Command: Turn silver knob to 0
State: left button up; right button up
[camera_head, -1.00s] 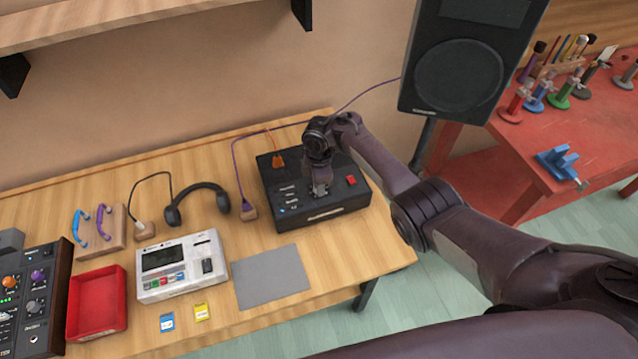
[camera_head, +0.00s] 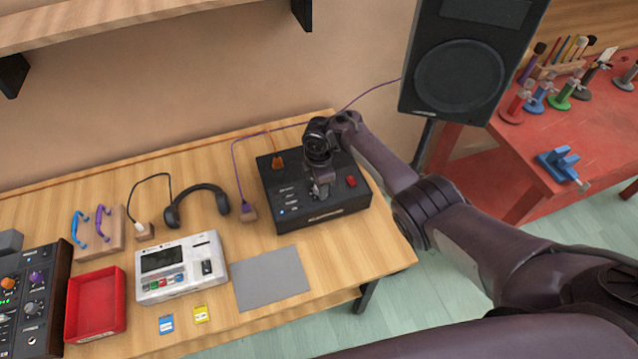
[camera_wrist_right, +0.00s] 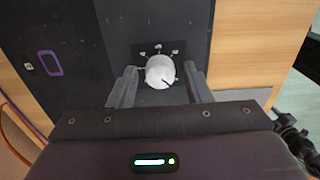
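The silver knob (camera_wrist_right: 160,72) sits on the top face of a black box, with a dark pointer line toward its lower right and small white marks around its far side. In the head view the black box (camera_head: 335,211) stands at the back right of the wooden table, and my gripper hides the knob. My right gripper (camera_wrist_right: 158,82) points down over the box, one finger on each side of the knob. A gap shows between fingers and knob, so it looks open; contact cannot be made out. My left gripper is not in view.
An orange plug (camera_head: 278,162) and a red button (camera_head: 351,181) are on the same box. A purple cable (camera_head: 236,165) runs beside it. A grey mat (camera_head: 271,278), white device (camera_head: 180,268) and headphones (camera_head: 199,190) lie to the left. A speaker (camera_head: 460,75) stands behind right.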

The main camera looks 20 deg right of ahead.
jog(key=shift+o, duration=0.2)
notch_tip(320, 180, up, 8)
jog(key=shift+f+p, duration=0.1)
jog(key=shift+p, duration=0.6)
